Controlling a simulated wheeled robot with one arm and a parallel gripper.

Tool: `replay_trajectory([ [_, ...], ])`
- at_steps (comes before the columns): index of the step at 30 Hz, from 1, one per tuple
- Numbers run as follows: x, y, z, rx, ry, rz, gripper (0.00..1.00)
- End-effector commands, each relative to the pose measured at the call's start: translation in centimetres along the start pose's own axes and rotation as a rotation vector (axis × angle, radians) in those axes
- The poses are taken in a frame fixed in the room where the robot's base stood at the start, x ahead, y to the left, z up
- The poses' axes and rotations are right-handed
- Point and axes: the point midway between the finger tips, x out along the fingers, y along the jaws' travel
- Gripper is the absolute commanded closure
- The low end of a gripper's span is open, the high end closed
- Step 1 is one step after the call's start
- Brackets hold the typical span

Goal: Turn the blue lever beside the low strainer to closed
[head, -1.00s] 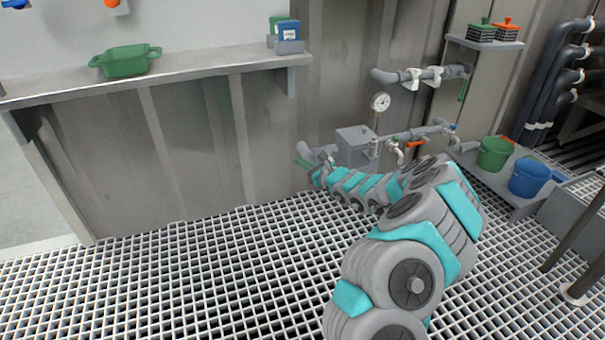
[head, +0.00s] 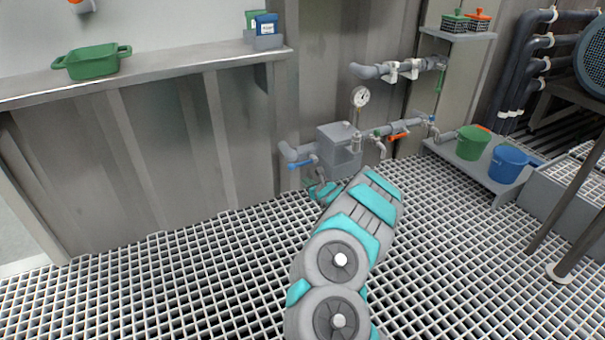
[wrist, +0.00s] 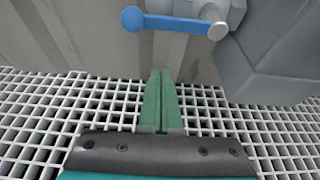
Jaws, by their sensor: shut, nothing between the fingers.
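The blue lever (head: 301,164) is low on the wall, on the short grey pipe left of a grey box-shaped body (head: 338,152), which I take to be the low strainer. The lever lies about level, roughly along the pipe. In the wrist view the lever (wrist: 178,24) crosses the top, its round knob at left and its pale pivot at right; the grey body (wrist: 275,55) is to the right. My gripper (wrist: 160,72) has its green fingers together and empty, below the lever in that picture and apart from it. In the head view my arm largely hides the gripper.
An orange lever (head: 398,136) and a gauge (head: 360,97) are right of the grey body. A green bucket (head: 472,143) and blue bucket (head: 508,164) stand on a low shelf farther right. Open grating floor (head: 170,285) lies at left.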

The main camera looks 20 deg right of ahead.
Motion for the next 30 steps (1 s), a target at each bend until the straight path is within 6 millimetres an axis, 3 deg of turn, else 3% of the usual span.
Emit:
replay_trajectory([
  [11, 3.8, 0.2, -0.2, -0.002, 0.001, 0.004, 1.0],
  [22, 2.6, 0.2, 3.0, 0.002, -0.001, 0.003, 1.0],
  [30, 2.3, 0.2, 3.9, 0.002, -0.002, 0.003, 1.0],
])
